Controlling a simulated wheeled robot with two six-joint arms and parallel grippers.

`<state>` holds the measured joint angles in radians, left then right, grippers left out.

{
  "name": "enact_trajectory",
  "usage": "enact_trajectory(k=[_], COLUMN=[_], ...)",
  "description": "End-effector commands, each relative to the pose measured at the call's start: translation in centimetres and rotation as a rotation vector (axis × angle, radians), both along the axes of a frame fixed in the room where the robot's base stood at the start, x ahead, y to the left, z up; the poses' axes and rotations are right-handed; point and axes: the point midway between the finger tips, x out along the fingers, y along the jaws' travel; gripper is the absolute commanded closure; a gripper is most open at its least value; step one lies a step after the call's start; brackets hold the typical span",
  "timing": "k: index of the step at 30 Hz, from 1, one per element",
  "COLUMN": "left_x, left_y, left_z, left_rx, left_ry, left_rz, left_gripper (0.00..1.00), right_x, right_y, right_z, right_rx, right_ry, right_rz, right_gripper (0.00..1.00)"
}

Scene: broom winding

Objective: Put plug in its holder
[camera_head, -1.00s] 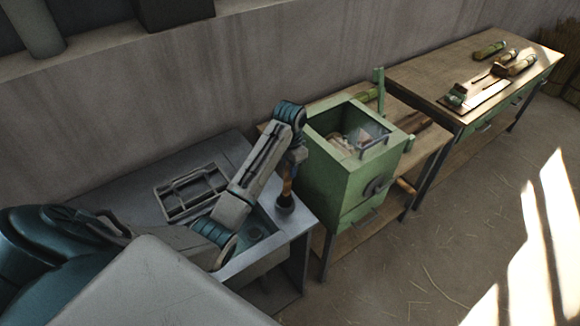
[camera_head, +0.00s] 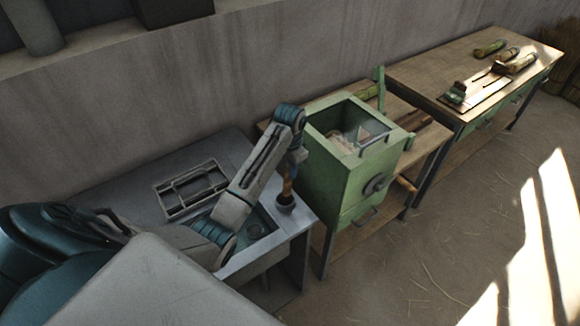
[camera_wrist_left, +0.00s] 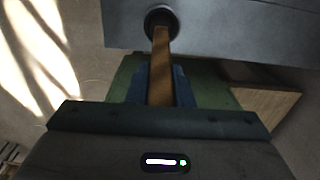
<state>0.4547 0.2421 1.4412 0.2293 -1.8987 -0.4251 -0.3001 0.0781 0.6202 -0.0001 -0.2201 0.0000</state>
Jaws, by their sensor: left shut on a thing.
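The plug shows as a brown wooden stick (camera_head: 287,186), upright below my left gripper (camera_head: 291,171) at the right end of the grey metal sink table. Its lower end meets a dark round cup (camera_head: 286,204) at the table's edge, which looks like the holder. In the left wrist view my left gripper (camera_wrist_left: 163,92) is shut on the wooden stick (camera_wrist_left: 161,58), and the stick's far end sits inside the dark ring (camera_wrist_left: 160,20). How deep it reaches, and whether it rests on the bottom, is hidden. My right gripper is out of view.
The sink table (camera_head: 150,170) has a basin and a grey rack (camera_head: 190,190) on top. A green box machine (camera_head: 345,180) stands close on the right of my gripper. A wooden workbench (camera_head: 430,75) with tools is farther back. Floor at the right is free.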

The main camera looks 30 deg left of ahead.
Motion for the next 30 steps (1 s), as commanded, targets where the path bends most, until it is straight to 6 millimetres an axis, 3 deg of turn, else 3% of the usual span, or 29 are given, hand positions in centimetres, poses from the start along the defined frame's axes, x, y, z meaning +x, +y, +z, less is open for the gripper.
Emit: enact_trajectory(k=[20, 21, 22, 30], left_x=[-0.01, -0.01, -0.01, -0.03], left_y=[-0.01, -0.01, 0.00, 0.00], left_z=[-0.88, -0.88, -0.87, -0.91], left_rx=[0.000, 0.000, 0.000, 0.000], left_ry=[0.000, 0.000, 0.000, 0.001], left_rz=[0.000, 0.000, 0.000, 0.000], left_gripper=[1.00, 0.78, 0.72, 0.71], right_x=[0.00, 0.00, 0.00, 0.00], right_y=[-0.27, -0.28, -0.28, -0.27], right_z=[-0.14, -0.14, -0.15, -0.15], right_rx=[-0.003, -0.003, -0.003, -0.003], right_ry=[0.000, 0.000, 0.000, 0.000], right_rz=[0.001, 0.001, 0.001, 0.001], right_gripper=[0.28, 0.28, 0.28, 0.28])
